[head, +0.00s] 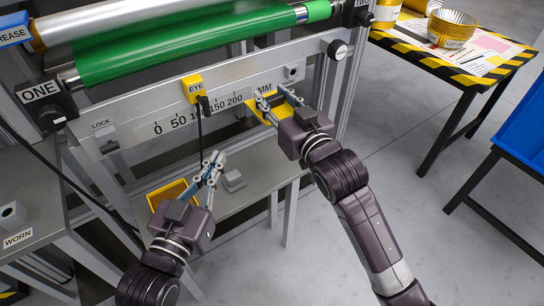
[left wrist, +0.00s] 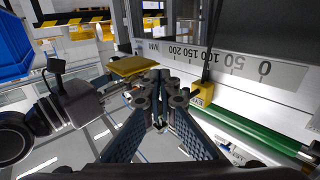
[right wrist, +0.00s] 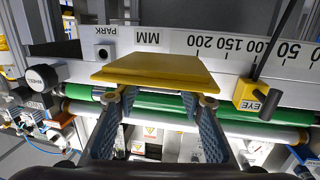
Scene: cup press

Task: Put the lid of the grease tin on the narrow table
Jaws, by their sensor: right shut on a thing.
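The lid of the grease tin appears as a flat yellow square plate (right wrist: 155,72), held at its edges between the fingers of my right gripper (head: 277,97). It is in front of the scale rail, above the grey table (head: 262,188), and also shows in the left wrist view (left wrist: 128,66). An open yellow box, likely the grease tin (head: 157,196), stands on the grey table at its left part, partly hidden by my left gripper (head: 214,158). My left gripper has its fingertips together and holds nothing visible. I cannot tell for sure which table is the narrow one.
A small grey block (head: 234,181) lies on the grey table. The green roller (head: 180,45) and scale rail (head: 180,120) run above; a cable hangs from the yellow EYE sensor (head: 193,88).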

